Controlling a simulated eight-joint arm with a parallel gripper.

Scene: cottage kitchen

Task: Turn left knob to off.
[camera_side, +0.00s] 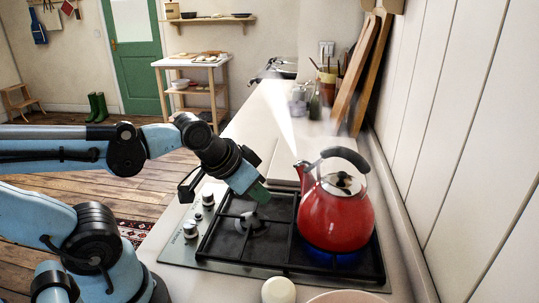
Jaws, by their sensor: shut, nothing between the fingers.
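I cannot tell which one the task calls left. My gripper (258,192) is shut and empty, above the far left part of the hob. It is to the right of the far knob and appears apart from it. A red kettle (335,218) stands on the right burner, with a blue flame (347,260) under it.
A black grate (220,243) covers the hob, and the left burner (252,224) is bare. A pale round lid or knob (278,290) is at the front edge. Boards (358,75) and a utensil pot (327,87) stand against the right wall.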

